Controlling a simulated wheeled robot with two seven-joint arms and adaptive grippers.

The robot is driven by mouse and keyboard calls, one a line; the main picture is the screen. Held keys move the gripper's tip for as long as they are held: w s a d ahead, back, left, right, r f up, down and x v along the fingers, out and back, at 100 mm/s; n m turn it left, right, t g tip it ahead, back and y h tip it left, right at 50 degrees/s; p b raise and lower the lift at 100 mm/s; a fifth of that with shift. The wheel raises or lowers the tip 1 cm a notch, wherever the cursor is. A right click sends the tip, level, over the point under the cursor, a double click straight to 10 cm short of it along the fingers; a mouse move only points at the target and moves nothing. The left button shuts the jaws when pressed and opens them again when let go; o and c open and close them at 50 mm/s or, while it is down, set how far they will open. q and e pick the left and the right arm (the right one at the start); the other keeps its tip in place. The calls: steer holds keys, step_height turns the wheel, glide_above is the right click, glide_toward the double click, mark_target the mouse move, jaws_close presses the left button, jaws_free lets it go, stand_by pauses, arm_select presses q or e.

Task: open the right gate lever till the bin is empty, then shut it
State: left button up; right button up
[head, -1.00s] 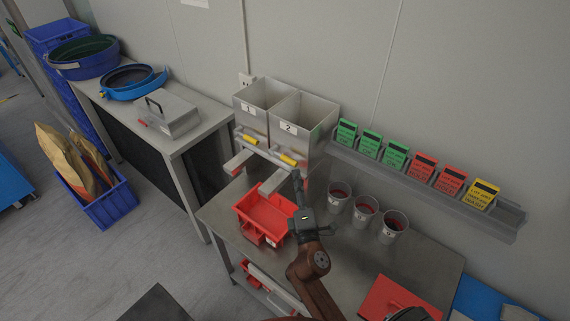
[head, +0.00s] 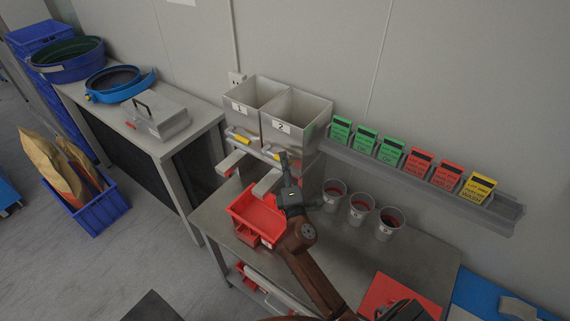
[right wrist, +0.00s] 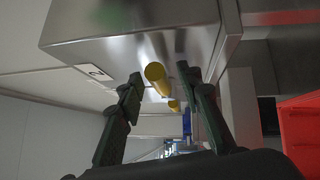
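The right bin, labelled 2 (head: 300,112), stands beside the bin labelled 1 (head: 247,95) at the back of the steel table. Their contents do not show from here. In the right wrist view the open fingers (right wrist: 159,76) stand on either side of the yellow lever handle (right wrist: 157,80), with gaps visible. The left lever's yellow handle (head: 242,139) shows under bin 1. A red tray (head: 238,207) sits below the chutes. My left gripper is not in view.
Several grey cups (head: 361,207) stand right of my right gripper. A wall rail (head: 505,211) holds green, red and yellow cards. A red box (head: 385,290) lies at the table's front right. The table middle (head: 330,245) is clear.

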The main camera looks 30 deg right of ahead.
jaws_close()
stand_by(0.3)
steer(key=shift+f, duration=0.1)
